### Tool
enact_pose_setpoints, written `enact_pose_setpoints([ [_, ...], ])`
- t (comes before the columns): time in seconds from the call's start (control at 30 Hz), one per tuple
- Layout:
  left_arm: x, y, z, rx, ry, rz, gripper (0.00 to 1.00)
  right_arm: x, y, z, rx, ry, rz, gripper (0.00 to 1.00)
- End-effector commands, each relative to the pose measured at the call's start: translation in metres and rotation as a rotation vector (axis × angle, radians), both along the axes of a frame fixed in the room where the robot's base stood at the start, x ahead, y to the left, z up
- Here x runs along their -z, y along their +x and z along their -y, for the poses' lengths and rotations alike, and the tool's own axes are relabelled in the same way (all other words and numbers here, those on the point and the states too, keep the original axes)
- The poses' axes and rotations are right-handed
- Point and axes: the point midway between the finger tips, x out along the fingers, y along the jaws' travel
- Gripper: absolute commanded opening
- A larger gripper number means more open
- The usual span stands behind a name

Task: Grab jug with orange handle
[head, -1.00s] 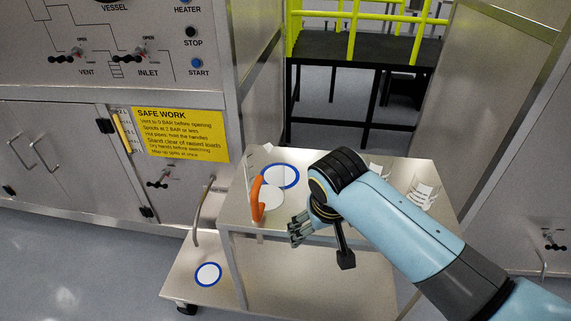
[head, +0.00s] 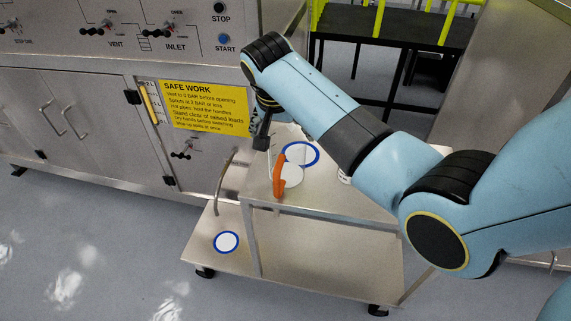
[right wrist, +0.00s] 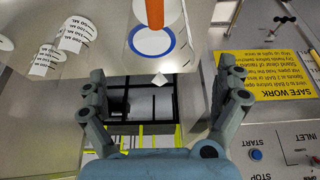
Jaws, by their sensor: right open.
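The clear jug with the orange handle (head: 279,174) stands on the steel cart's top, its handle toward the front. In the right wrist view the orange handle (right wrist: 154,14) shows at the top edge, above a white disc with a blue ring (right wrist: 152,40). My right gripper (right wrist: 163,98) is open, with nothing between its fingers. The left gripper is not in view.
The cart (head: 330,205) has a lower shelf with another blue ring (head: 226,242). Clear jugs with white scales (right wrist: 75,33) stand on the cart top. The steel cabinet with a yellow safety sign (head: 205,107) is close on the left. A dark platform (head: 380,55) is behind.

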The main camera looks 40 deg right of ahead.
Motion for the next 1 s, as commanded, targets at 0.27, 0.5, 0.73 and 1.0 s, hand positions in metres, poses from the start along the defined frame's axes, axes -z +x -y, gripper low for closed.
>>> enact_pose_setpoints([
  [0.27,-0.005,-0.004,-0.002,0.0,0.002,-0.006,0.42,0.036,0.005,0.01,0.0,0.0,-0.003,1.0],
  [0.5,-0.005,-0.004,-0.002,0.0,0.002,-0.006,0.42,0.038,0.005,0.01,-0.001,0.001,-0.001,1.0],
  [0.73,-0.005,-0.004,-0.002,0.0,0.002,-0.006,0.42,0.038,0.005,0.01,-0.001,0.001,-0.001,0.71],
  [1.0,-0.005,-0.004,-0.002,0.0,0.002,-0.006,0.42,0.038,0.005,0.01,-0.001,0.001,-0.001,0.36],
])
